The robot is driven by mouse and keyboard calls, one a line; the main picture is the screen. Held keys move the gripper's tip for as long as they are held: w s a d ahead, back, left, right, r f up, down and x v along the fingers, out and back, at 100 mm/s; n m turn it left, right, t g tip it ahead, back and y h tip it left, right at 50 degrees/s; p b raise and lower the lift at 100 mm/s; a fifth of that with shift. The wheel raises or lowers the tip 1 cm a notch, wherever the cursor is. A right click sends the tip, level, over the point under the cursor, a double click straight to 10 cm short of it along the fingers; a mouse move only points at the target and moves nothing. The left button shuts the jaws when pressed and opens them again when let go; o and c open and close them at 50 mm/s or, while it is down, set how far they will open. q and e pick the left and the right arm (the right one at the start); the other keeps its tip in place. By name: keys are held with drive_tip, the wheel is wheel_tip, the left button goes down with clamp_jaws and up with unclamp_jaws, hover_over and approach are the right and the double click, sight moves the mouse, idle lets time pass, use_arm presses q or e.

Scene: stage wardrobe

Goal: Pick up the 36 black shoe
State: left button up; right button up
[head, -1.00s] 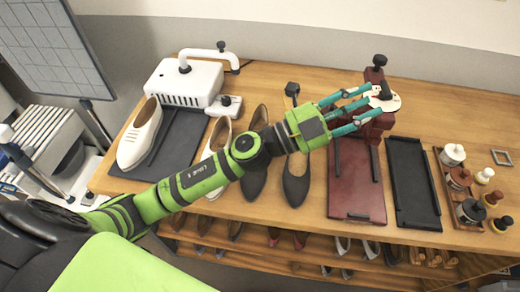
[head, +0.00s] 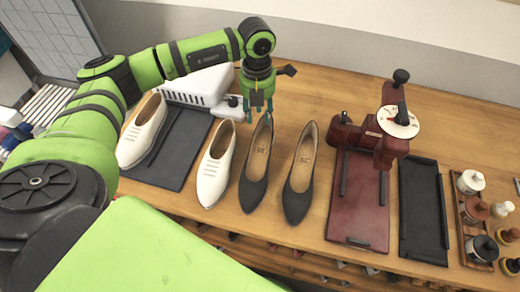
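Two black pointed flat shoes with tan insoles stand side by side on the wooden table, toes toward me. The left black shoe (head: 255,187) and the right black shoe (head: 298,184) each carry a small insole mark; the left one looks like 36, but both are too small to read surely. My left gripper (head: 257,112) points down over the heel end of the left black shoe. Its teal fingers are apart, with nothing seen between them. I cannot tell how high it hangs above the heel. My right gripper is not in view.
A white shoe (head: 214,172) stands close to the left black shoe. Right are a dark red press (head: 358,205), a black tray (head: 423,215) and several bottles.

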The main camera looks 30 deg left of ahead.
sight(258, 126)
use_arm(q)
drive_tip(key=f+p, duration=0.1)
drive_tip(key=f, duration=0.1)
drive_tip(key=s+f+p, duration=0.1)
drive_tip(key=f, duration=0.1)
drive_tip(key=shift+d+f, duration=0.15)
drive_tip(key=shift+f, duration=0.1)
drive_tip(key=shift+w, duration=0.1)
clamp_jaws()
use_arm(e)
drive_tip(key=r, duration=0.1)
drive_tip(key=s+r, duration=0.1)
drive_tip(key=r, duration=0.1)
